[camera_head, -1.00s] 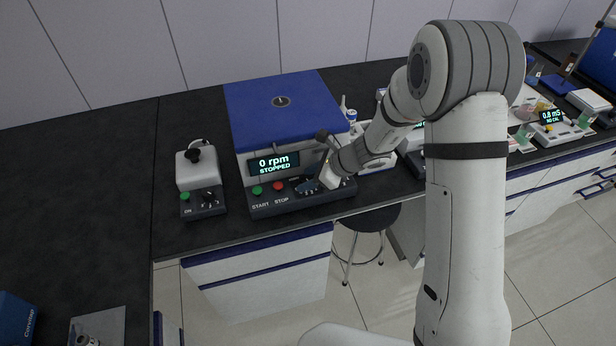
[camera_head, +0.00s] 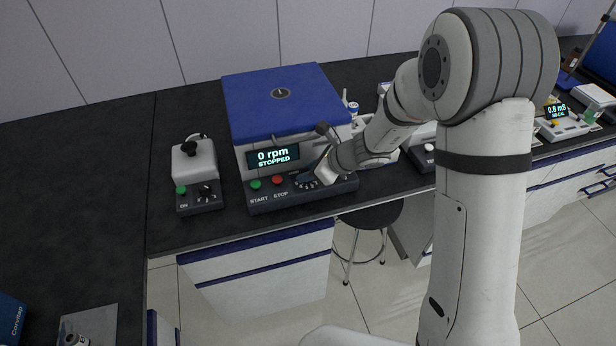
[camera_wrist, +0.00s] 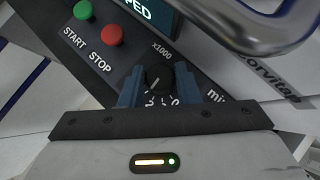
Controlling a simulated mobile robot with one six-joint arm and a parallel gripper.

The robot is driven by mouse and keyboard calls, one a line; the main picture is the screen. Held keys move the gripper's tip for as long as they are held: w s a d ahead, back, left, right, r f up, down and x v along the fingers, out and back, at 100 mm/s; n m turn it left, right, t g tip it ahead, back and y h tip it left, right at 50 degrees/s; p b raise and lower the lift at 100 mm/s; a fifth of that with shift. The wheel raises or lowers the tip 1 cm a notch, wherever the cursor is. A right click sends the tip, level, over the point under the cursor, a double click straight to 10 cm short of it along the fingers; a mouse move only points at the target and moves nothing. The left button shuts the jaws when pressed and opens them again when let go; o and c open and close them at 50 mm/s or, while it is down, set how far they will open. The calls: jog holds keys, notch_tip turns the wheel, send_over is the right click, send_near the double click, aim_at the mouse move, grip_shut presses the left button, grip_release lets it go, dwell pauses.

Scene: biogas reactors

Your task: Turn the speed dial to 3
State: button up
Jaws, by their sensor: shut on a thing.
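The speed dial (camera_wrist: 157,79) is a black knob with a white pointer line on the front panel of the blue-lidded centrifuge (camera_head: 276,103). "x1000" is printed beside it, and its number scale is partly hidden by my gripper. My gripper (camera_wrist: 163,88) is shut on the dial, with one blue-grey finger on each side of it. In the head view my gripper (camera_head: 308,180) is at the panel, and my wrist hides most of the dial. The display (camera_head: 273,157) reads "0 rpm STOPPED". The green START button (camera_wrist: 83,10) and red STOP button (camera_wrist: 112,35) are left of the dial.
A small white device (camera_head: 198,171) with its own knob stands left of the centrifuge. More instruments stand to the right. The dark bench at far left is mostly clear.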

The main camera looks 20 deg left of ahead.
jog(key=m+b, duration=0.1)
jog(key=t+b, duration=0.1)
jog(key=m+t+b, duration=0.1)
jog(key=b, duration=0.1)
jog(key=shift+s+f+m+h, duration=0.25)
jog(key=shift+f+m+h, duration=0.05)
jog(key=shift+f+h, duration=0.1)
jog(key=shift+r+m+t+b, duration=0.2)
jog(key=shift+m+t+b, duration=0.2)
jog(key=shift+m+b, duration=0.3)
jog(key=o, duration=1)
jog(key=shift+r, duration=0.15)
jog(key=shift+p+v, duration=0.95)
jog(key=shift+v, duration=3)
